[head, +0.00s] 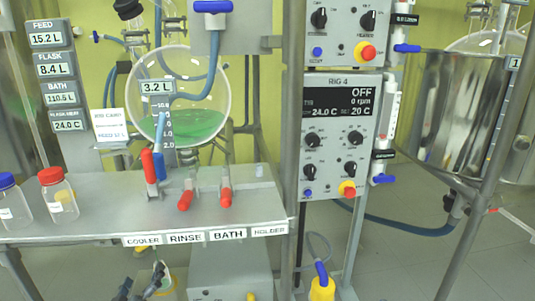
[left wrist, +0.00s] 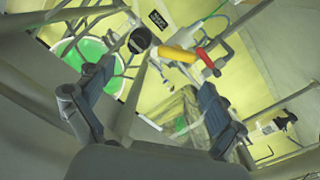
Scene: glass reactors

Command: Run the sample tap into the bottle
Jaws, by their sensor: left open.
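A round glass flask (head: 205,85) holds green liquid behind the panel. My left gripper (head: 143,283) is at the bottom of the head view, below the bench shelf. In the left wrist view my left gripper (left wrist: 150,105) is open, its two fingers wide apart. A yellow handle (left wrist: 177,54) and a red handle (left wrist: 205,58) show beyond the fingers; which one belongs to the sample tap I cannot tell. A pale, blurred boxy thing (left wrist: 178,112) with a green patch shows between the fingers; I cannot tell if it is a bottle. My right gripper is out of view.
A blue-capped bottle (head: 12,203) and a red-capped bottle (head: 58,195) stand on the shelf (head: 105,217) at left. Red levers (head: 226,190) line its front. The RIG 4 control box (head: 338,135) and a steel vessel (head: 450,110) stand to the right.

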